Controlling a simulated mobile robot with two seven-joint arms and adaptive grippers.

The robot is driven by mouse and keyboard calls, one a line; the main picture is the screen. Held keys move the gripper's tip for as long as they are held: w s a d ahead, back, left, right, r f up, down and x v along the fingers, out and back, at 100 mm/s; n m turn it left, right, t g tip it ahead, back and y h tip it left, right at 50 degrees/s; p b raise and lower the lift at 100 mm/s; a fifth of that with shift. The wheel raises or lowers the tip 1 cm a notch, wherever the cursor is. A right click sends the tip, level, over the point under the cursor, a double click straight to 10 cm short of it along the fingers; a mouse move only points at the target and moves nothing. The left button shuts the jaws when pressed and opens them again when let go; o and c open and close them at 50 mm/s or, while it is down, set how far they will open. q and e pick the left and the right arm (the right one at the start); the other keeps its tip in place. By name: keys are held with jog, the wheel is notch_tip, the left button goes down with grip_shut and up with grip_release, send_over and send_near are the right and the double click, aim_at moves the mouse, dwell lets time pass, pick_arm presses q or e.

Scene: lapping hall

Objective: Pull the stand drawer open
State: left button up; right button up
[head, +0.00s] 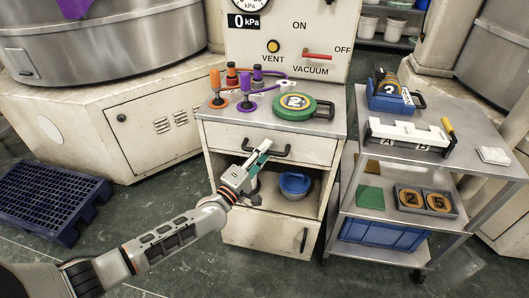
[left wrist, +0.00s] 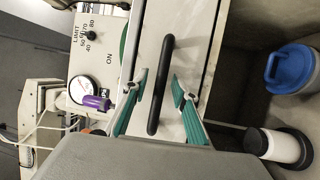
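The stand drawer (head: 310,148) is the cream front just under the grey top of the stand and looks shut. Its black bar handle (head: 283,154) runs across the front. In the left wrist view the handle (left wrist: 166,55) crosses the picture upright. My left gripper (head: 262,153) is at the handle's middle. In the left wrist view its two teal-padded fingers (left wrist: 158,85) are spread, one on each side of the handle, with visible gaps. The gripper hides part of the handle in the head view. My right gripper is not in view.
On the stand top are a green round case (head: 312,114) and orange and purple handled tools (head: 247,98). Below the drawer, an open shelf holds a blue-lidded tub (head: 294,184). A steel cart (head: 459,170) stands close on the right. A blue pallet (head: 45,205) lies left.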

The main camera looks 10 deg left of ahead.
pick_arm(q)
grip_shut()
jog(key=shift+s, duration=0.1)
jog(key=s+p, duration=0.8)
jog(key=s, duration=1.6)
jog(key=shift+s, duration=0.3)
